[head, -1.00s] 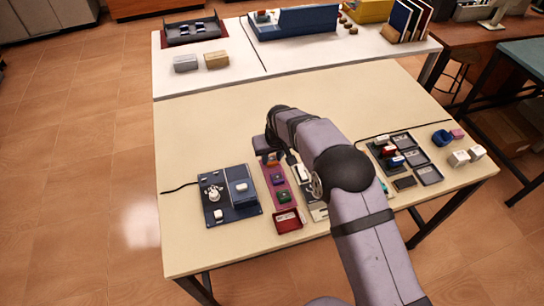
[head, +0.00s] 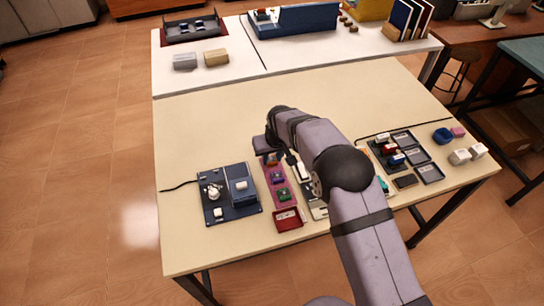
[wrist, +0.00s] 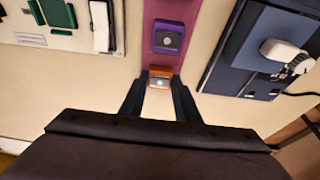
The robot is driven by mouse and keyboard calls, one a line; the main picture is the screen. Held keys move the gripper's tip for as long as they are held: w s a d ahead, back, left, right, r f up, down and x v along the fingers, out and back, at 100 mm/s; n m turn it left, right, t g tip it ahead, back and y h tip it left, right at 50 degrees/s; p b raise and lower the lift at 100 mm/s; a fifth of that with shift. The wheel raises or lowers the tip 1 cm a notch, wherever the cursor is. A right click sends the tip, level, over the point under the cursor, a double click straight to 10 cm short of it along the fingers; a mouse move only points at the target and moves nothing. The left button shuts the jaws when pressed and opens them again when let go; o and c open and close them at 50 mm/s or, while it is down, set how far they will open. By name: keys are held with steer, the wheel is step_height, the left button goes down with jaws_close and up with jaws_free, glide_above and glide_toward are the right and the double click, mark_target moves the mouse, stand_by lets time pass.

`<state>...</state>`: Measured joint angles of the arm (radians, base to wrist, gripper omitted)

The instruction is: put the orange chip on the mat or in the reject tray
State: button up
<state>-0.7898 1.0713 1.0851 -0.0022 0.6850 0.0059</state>
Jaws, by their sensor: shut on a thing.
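The magenta mat (head: 269,187) is a narrow strip on the near table. It bears a purple chip (head: 278,176) and a green chip (head: 283,194). My gripper (wrist: 159,81) is shut on the orange chip (wrist: 160,72), one finger on each side. In the wrist view the chip is at the end of the mat (wrist: 170,7), in line with the purple chip (wrist: 167,38); whether it touches the mat I cannot tell. In the head view my gripper largely hides it. The red reject tray (head: 288,219) sits at the mat's near end.
A dark blue board (head: 228,208) with white parts stands left of the mat. A pale board with a white part (wrist: 99,25) lies on its other side. Dark trays (head: 431,174) and small blocks are farther right. The table beyond my gripper is clear.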

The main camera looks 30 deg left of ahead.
steer(key=o, duration=1.3)
steer(key=shift+o, duration=0.2)
steer(key=shift+r, duration=0.1)
steer(key=shift+r+p, duration=2.2)
steer(key=shift+r, duration=1.45)
steer(key=shift+d, duration=0.1)
steer(key=s+d+r+m+g+h, duration=0.15)
steer(key=d+r, duration=0.25)
steer(key=d, duration=1)
steer(key=s+d+r+m+t, duration=0.1)
steer(key=d+r+m, duration=0.25)
steer(key=d, duration=1.05)
steer(key=s+d+m+g, duration=0.2)
steer(key=s+d+m, duration=0.2)
steer(key=s+d, duration=1.2)
steer(key=s+h, duration=0.1)
steer(key=s, duration=0.2)
steer(key=shift+s+r, duration=0.15)
steer(key=shift+s, duration=0.1)
